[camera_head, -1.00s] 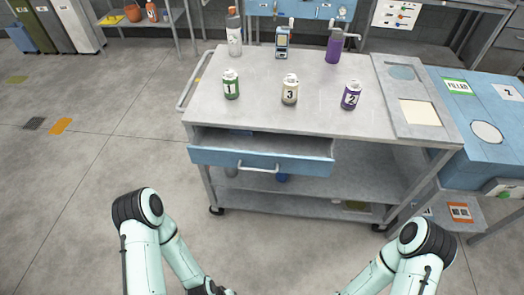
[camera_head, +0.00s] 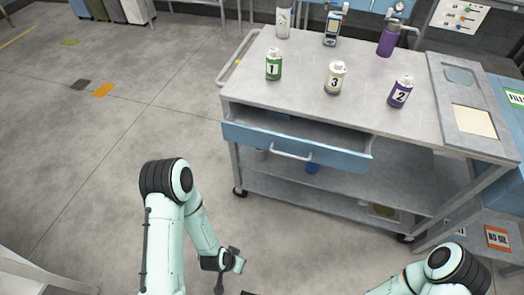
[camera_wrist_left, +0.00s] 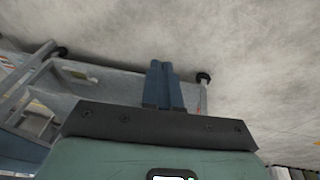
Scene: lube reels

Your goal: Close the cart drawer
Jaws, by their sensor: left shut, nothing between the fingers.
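The cart (camera_head: 305,95) stands ahead with its blue drawer (camera_head: 325,155) pulled part way out. The open interior shows behind the front panel, and a pale bar handle (camera_head: 291,153) runs across the front. No contact with the drawer is visible. My right gripper is out of view; only its arm shows at lower right.
A green can (camera_head: 273,66), a cream can (camera_head: 335,78) and a purple can (camera_head: 400,92) stand on the cart top, with bottles and a handheld device behind. A blue station stands at right.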

